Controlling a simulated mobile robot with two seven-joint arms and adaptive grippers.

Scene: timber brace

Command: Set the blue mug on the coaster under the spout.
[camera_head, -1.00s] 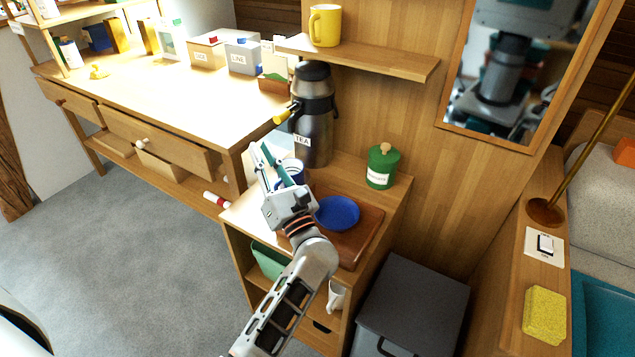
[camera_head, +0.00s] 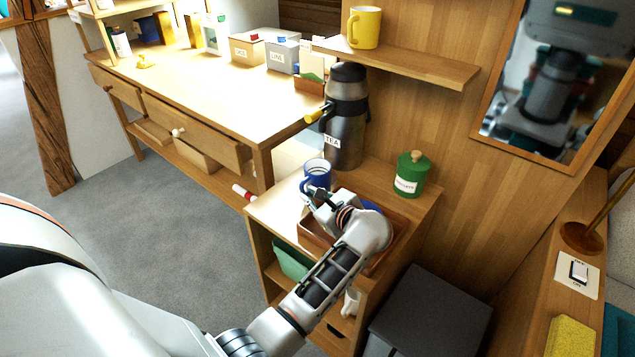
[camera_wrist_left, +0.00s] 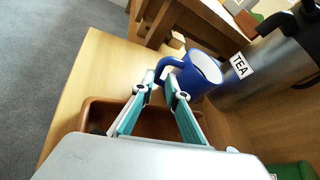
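The blue mug (camera_head: 316,174) stands upright on the wooden stand, below the yellow spout (camera_head: 316,114) of the steel TEA dispenser (camera_head: 345,130). I cannot see a coaster; the mug's underside is hidden. In the left wrist view the mug (camera_wrist_left: 203,74) has its handle turned toward my left gripper (camera_wrist_left: 162,80). The teal-padded fingers are apart, with the handle at or between their tips; I cannot tell if they touch it. In the head view my left gripper (camera_head: 312,196) is low in front of the mug. My right gripper is not in view.
A brown tray (camera_head: 312,238) with a blue plate (camera_head: 372,207) lies under my left forearm. A green canister (camera_head: 411,174) stands right of the dispenser. A shelf with a yellow mug (camera_head: 364,27) hangs above. A drawer desk (camera_head: 200,130) is at left.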

